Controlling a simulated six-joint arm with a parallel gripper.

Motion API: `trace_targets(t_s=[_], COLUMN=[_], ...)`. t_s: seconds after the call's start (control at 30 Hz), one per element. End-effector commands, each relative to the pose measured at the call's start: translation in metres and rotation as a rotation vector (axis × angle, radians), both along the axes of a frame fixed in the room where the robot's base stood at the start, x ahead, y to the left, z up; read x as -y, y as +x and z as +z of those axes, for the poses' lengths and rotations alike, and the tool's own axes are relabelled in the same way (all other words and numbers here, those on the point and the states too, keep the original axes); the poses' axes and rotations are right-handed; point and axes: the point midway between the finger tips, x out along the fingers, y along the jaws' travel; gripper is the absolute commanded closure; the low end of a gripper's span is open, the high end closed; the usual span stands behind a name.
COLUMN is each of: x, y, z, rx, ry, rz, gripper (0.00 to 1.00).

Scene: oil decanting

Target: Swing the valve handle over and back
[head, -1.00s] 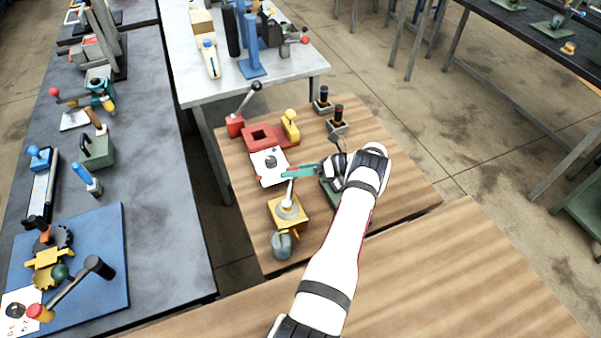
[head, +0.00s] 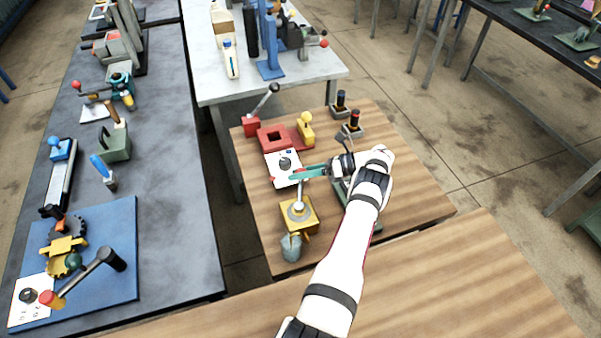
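A yellow square base with a round grey hub (head: 299,212) stands on the wooden table, left of my arm. A pale lever (head: 301,188), seemingly the valve handle, rises from the hub and leans slightly right. My gripper (head: 310,171) reaches in from the right. My gripper and wrist partly cover a dark green base (head: 366,215).
A white card (head: 281,166) and a red block with a square opening (head: 273,138) lie behind the lever. A yellow knob (head: 306,129) and two dark-handled posts (head: 353,122) stand farther back. A small grey container (head: 291,247) stands in front. The table's right side is clear.

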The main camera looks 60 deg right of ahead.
Motion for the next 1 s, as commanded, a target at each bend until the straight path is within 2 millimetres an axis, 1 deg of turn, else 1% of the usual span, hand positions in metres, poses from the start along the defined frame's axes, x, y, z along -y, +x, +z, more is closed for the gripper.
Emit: trace_targets(t_s=[0.03, 0.1, 0.13, 0.37, 0.47, 0.57, 0.67, 1.0], x=[0.0, 0.0, 0.0, 0.0, 0.001, 0.001, 0.001, -0.005], y=[0.0, 0.0, 0.0, 0.0, 0.0, 0.0, 0.0, -0.078], z=[0.0, 0.0, 0.0, 0.0, 0.004, 0.018, 0.041, 0.087], rx=[0.0, 0.0, 0.0, -0.001, -0.001, -0.002, -0.001, -0.001], ry=[0.0, -0.001, -0.001, -0.003, -0.003, -0.004, -0.005, -0.004], rz=[-0.001, 0.0, 0.0, 0.0, 0.0, 0.0, 0.0, -0.005], gripper=[0.38, 0.26, 0.22, 0.22, 0.22, 0.22, 0.22, 0.22])
